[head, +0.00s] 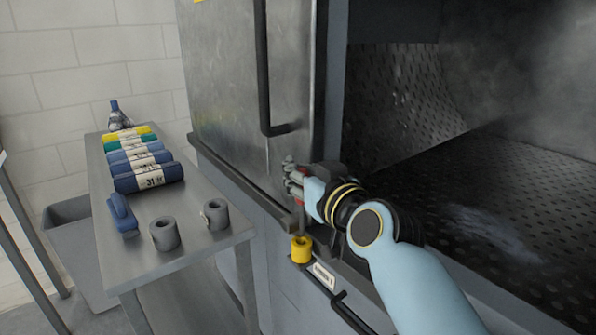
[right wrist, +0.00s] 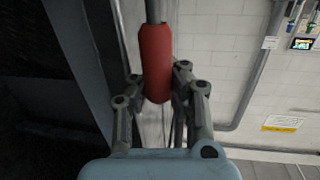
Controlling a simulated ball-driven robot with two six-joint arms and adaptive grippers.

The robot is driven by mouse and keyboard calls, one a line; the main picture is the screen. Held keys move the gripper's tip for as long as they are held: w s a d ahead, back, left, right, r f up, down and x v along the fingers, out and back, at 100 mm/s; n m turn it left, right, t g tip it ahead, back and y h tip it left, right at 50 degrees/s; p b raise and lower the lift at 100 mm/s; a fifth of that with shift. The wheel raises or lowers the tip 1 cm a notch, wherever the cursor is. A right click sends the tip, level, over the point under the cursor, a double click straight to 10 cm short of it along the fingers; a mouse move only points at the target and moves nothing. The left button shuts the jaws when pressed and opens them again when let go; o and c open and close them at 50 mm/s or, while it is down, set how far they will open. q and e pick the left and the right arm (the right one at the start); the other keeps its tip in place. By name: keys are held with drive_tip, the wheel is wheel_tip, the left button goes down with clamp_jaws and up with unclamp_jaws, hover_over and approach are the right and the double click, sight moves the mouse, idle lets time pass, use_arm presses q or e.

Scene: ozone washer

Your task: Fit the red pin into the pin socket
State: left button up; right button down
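The red pin has a red grip (right wrist: 155,62) with a grey shaft. In the right wrist view the grip sits between the two fingers of my right gripper (right wrist: 158,90), which press on it from both sides. In the head view my right gripper (head: 293,176) is in front of the washer's door edge, and only a little red shows below its fingers. The pin's shaft points down towards the yellow pin socket (head: 301,250), just below the gripper. I cannot tell whether the tip is above the socket or inside its mouth. My left gripper is not in view.
The washer's steel door (head: 235,80) with a dark handle stands left of the gripper; the dark perforated chamber (head: 480,190) opens at right. A steel table (head: 190,245) at left holds rolled cloths (head: 148,175), two grey rings (head: 164,233) and a blue brush (head: 122,213).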

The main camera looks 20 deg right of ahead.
drive_tip(key=shift+f+b, duration=2.1)
drive_tip(key=shift+f, duration=0.1)
drive_tip(key=c, duration=1.4)
unclamp_jaws()
drive_tip(key=s, duration=0.4)
drive_tip(key=s+d, duration=0.1)
drive_tip(key=s, duration=0.3)
drive_tip(key=s+d+r, duration=0.1)
drive_tip(key=s, duration=0.3)
drive_tip(key=shift+f, duration=0.1)
